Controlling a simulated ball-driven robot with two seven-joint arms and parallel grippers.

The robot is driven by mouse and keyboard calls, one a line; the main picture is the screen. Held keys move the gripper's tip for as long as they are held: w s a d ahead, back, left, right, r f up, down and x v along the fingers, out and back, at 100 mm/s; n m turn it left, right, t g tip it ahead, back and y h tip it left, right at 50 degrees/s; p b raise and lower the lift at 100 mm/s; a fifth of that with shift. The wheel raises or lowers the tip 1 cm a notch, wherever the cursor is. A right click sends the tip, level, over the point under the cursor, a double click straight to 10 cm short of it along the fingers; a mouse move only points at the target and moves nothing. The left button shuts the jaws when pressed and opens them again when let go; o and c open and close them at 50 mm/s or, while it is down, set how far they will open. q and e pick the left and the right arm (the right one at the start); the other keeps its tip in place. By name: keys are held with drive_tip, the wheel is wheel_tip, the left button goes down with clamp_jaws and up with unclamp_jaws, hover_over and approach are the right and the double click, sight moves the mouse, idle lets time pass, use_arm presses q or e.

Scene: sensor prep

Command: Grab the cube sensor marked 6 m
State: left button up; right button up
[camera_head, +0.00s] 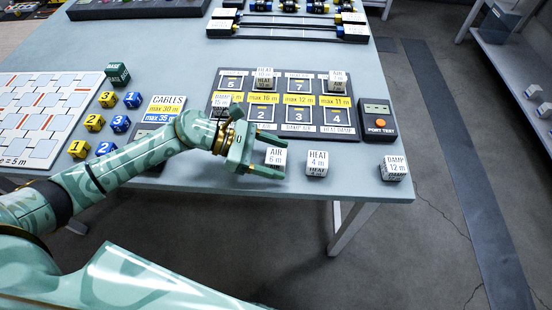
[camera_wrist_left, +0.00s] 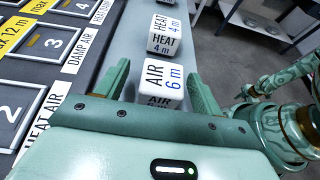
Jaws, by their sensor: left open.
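The white cube sensor marked AIR 6 m (camera_head: 276,156) stands near the table's front edge, and it also shows in the left wrist view (camera_wrist_left: 162,77). My left gripper (camera_head: 284,159) is open at this cube. In the left wrist view my left gripper's fingers (camera_wrist_left: 159,68) stand on either side of the cube, with gaps visible. My right arm shows at the right of the left wrist view, but its jaw state is unclear.
A HEAT 4 m cube (camera_head: 316,163) stands just right of the 6 m cube. A DAMP 12 m cube (camera_head: 393,168) is at the front right corner. Behind lie the dark sensor board (camera_head: 322,132) and a port tester (camera_head: 378,120). Cables and numbered blocks are at left.

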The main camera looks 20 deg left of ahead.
sight(286, 162)
use_arm(q)
drive_tip(key=x, duration=0.3)
drive_tip(key=shift+s+f, duration=0.1)
drive_tip(key=c, duration=1.1)
use_arm(e)
drive_tip(key=shift+s+d+f, duration=0.15)
drive_tip(key=shift+s, duration=0.15)
